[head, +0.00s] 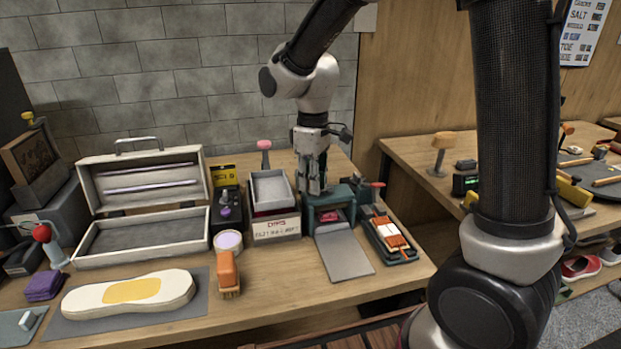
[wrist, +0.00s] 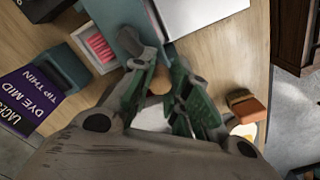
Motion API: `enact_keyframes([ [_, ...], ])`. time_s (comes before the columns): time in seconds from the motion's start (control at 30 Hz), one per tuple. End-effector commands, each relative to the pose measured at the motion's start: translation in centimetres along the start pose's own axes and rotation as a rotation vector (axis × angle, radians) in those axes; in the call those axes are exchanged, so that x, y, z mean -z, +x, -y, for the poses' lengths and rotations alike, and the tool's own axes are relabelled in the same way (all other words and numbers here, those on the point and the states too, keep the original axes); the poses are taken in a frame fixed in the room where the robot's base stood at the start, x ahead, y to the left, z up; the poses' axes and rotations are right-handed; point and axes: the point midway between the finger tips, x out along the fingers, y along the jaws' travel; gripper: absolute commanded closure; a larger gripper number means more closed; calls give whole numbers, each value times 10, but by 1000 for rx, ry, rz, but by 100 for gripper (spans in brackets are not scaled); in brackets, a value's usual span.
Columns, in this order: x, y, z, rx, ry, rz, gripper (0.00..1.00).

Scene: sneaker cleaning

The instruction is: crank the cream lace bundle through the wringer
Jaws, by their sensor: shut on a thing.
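The wringer (head: 347,196) is a teal frame at the right part of the bench, with a grey sloping plate (head: 344,252) in front. A pink-red piece shows in its opening. My gripper (head: 314,190) points down at the wringer's left side. In the wrist view my gripper (wrist: 160,78) has its green-padded fingers closed around a small tan rounded knob (wrist: 159,84). It may be the crank's knob; in the head view it is hidden by my fingers. I cannot make out the cream lace bundle in either view.
A grey tray on a labelled box (head: 272,228) stands just left of the wringer. A dark tray with an orange-and-white item (head: 391,234) lies to its right. An orange brush (head: 228,272), an insole-shaped pad (head: 128,294) and an open case (head: 143,236) are farther left.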

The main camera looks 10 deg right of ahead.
Motion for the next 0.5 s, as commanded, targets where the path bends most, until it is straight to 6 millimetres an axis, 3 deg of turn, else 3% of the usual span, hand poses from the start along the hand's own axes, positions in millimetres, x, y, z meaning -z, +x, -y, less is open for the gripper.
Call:
enact_keyframes([
  [0.5,-5,-1,2,-1,-118,0,100],
])
